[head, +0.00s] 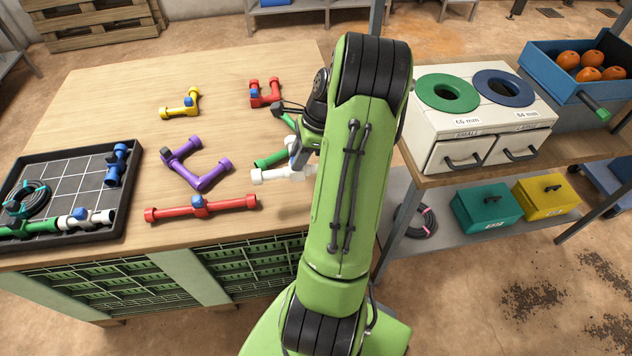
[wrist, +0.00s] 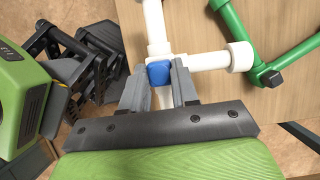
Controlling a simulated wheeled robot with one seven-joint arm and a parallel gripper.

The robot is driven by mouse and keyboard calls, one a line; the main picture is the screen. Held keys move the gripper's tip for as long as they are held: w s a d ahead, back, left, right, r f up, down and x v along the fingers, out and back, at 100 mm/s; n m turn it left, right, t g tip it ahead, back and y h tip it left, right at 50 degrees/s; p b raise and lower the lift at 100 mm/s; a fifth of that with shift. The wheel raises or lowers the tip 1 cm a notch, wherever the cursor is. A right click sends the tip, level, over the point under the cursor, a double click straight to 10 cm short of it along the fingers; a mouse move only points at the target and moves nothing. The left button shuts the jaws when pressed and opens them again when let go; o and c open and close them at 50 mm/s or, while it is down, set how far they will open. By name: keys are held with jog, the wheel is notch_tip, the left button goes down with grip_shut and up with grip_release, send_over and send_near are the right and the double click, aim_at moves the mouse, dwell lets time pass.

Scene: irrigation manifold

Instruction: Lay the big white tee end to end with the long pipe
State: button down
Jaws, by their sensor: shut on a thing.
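The big white tee (wrist: 205,60) has a blue block at its junction and shows in the wrist view between my fingers. My gripper (wrist: 160,88) is shut on it near the blue block. In the head view my gripper (head: 300,155) is at the bench's right side, and the white tee (head: 275,175) is partly hidden behind my arm. I cannot tell whether it touches the bench. A long straight red pipe (head: 230,202) with a blue block lies to its left, apart from it. I cannot tell for certain that this is the long pipe.
A green bent piece (wrist: 285,60) lies close by the tee. Purple (head: 210,178), yellow (head: 180,108) and red (head: 265,95) bent pieces lie on the bench (head: 110,100). A black tray (head: 70,165) with fittings is at left. A cabinet with round holes (head: 480,115) stands at right.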

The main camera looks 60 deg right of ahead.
notch_tip(320, 180, down, 10)
jog(key=b, duration=0.3)
jog(key=shift+w+a+f, duration=0.1)
jog(key=shift+w+a, duration=0.05)
jog(key=c, duration=0.8)
grip_release()
jog(key=shift+c, duration=0.2)
